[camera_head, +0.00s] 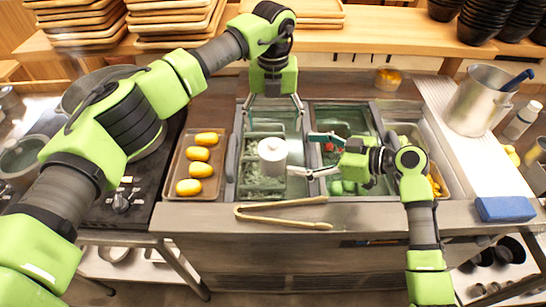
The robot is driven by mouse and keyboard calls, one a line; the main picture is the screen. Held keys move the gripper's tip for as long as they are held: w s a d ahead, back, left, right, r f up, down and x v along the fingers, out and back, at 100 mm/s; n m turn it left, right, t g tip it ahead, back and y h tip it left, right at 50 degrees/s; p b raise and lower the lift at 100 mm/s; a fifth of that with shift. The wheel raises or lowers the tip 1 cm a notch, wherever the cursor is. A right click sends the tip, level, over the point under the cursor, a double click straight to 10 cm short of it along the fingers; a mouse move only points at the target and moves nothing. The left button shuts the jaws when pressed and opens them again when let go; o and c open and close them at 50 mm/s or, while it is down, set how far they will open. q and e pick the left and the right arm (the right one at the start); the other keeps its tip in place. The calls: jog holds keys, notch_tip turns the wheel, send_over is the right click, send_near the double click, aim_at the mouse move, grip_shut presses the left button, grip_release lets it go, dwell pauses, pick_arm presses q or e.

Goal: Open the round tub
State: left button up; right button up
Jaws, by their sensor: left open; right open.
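A white round tub (272,158) with a pale top stands upright in the left part of the counter's topping well, over a bin of pale green shreds. My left gripper (274,112) points down just behind and above the tub, its fingers spread wide and empty. My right gripper (306,155) comes from the right, with its open fingers directed left at the tub's right side. Its lower fingertip is close to the tub; I cannot tell whether it touches. The lid seam is too small to make out.
A tray (178,190) of several yellow items lies left of the well. Wooden tongs (283,213) lie along the front edge. Bins (345,120) of toppings sit under my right gripper. A steel pot (478,97) and a blue sponge (505,209) are at right.

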aim_at(272, 144)
pick_arm(q)
jog(key=shift+w+f, duration=0.2)
jog(key=shift+w, duration=0.25)
pick_arm(e)
jog(key=x, duration=1)
jog(key=shift+w+d, duration=0.2)
pick_arm(q)
jog(key=shift+s, duration=0.1)
pick_arm(e)
jog(key=shift+w+a+f, duration=0.15)
jog(key=shift+a+f, duration=0.05)
jog(key=shift+a, duration=0.2)
jog(key=shift+w+a+f, duration=0.1)
jog(key=shift+w+f, duration=0.05)
jog(key=shift+w, duration=0.05)
